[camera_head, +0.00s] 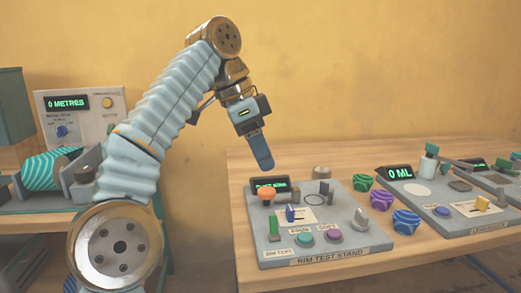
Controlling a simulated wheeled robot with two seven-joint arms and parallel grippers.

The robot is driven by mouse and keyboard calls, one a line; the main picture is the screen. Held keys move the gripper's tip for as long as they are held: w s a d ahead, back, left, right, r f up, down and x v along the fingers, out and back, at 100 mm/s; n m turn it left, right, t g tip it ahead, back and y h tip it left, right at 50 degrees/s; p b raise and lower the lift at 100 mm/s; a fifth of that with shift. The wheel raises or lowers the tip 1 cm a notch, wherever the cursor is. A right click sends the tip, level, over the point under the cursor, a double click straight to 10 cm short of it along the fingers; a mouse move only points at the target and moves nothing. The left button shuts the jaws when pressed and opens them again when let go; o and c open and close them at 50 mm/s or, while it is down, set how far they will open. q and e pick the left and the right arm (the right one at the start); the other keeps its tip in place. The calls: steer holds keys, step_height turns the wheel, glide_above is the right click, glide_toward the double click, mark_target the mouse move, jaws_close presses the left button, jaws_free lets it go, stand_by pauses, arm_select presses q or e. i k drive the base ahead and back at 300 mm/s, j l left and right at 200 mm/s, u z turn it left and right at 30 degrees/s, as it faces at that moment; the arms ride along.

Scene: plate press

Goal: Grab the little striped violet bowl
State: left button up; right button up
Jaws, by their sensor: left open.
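The little striped violet bowl (382,200) sits on the wooden table, between a green striped bowl (361,182) behind it and a blue striped bowl (406,222) in front of it. My left gripper (263,163) hangs above the rim test stand, fingers pointing down, to the left of the bowls and higher than them. It is open and nothing shows in it; the fingers overlap in this view. My right gripper is not in view.
The rim test stand (340,248), with knobs, buttons and a small display, is left of the bowls. Another panel (440,224) with a "0 ML" display (400,172) is to their right. A machine with a "0 METRES" display (68,103) stands at far left.

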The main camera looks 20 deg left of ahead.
mark_target(381, 201)
steer(key=i+l+u, duration=0.15)
steer(key=l+u, duration=0.15)
steer(key=l, duration=0.65)
steer(key=i+l+u, duration=0.1)
steer(key=l+u, duration=0.2)
steer(key=l, duration=0.65)
